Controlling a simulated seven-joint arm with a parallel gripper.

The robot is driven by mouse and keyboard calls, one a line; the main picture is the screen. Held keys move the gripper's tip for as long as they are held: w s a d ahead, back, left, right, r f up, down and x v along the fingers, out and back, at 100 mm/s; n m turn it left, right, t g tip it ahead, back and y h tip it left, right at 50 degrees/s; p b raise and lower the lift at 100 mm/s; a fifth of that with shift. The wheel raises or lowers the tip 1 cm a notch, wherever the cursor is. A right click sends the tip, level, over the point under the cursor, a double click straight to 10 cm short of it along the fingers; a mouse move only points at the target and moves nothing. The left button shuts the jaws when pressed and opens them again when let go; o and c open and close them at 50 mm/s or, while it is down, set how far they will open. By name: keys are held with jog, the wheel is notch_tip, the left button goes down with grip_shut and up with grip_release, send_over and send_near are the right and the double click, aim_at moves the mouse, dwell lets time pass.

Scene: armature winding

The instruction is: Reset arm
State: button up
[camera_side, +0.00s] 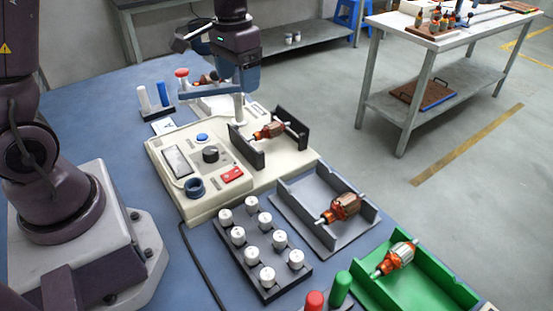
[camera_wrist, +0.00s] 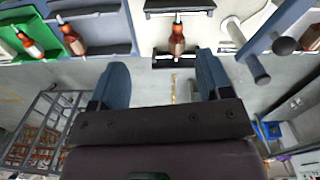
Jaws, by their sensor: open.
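My gripper (camera_side: 246,82) hangs over the back of the white winding machine (camera_side: 205,190) in the side view, above the bench. In the wrist view its two blue-grey fingers (camera_wrist: 162,78) stand wide apart with nothing between them. An orange-brown armature (camera_side: 269,130) lies between the machine's two black uprights, and it also shows in the wrist view (camera_wrist: 177,40), beyond the fingers and apart from them. A second armature (camera_side: 345,206) lies in the grey tray (camera_side: 318,232). A third armature (camera_side: 397,257) lies in the green tray (camera_side: 440,285).
A black rack (camera_side: 265,290) of several white spools stands in front of the machine. Red (camera_side: 314,301) and green (camera_side: 340,289) cylinders stand near the front edge. Blue and white upright handles (camera_side: 153,97) stand at the back left. A side table (camera_side: 455,40) is across the floor.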

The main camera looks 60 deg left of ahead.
jog(key=s+d+r+t, duration=0.2)
jog(key=s+r, duration=0.3)
jog(key=s, duration=0.3)
jog(key=s+d+r+m+t, duration=0.1)
jog(key=s+d+r+t, duration=0.2)
jog(key=s+d+r, duration=0.2)
jog(key=s, duration=0.3)
jog(key=shift+r, duration=0.4)
